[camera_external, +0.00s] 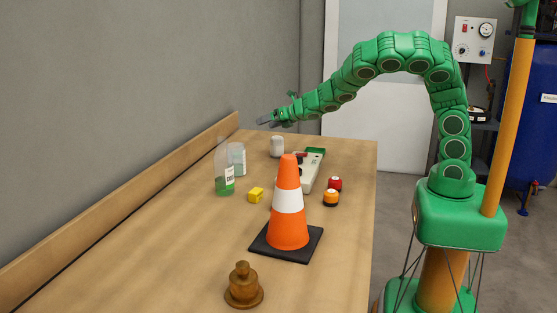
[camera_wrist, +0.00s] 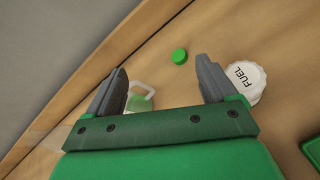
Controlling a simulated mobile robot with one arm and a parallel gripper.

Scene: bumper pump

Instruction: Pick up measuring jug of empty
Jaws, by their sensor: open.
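A clear vessel (camera_external: 238,158) that looks like the measuring jug stands on the table near the wooden back rail, behind a clear bottle with green liquid (camera_external: 224,180). In the wrist view a clear vessel with a pale handle (camera_wrist: 142,90) shows beside my left finger, partly hidden by my gripper; it has a green tint, and I cannot tell whether that is its contents. My gripper (camera_external: 265,119) is open and empty, above the far part of the table. In the wrist view the gap between its fingertips (camera_wrist: 162,68) shows bare wood.
A white container (camera_external: 277,146), its lid marked FUEL (camera_wrist: 245,80), stands near my right finger. A green round cap (camera_wrist: 179,56) lies ahead. A yellow block (camera_external: 256,195), red and orange round pieces, a grey device (camera_external: 312,172), a cone (camera_external: 288,215) and a brown weight (camera_external: 243,288) occupy the table.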

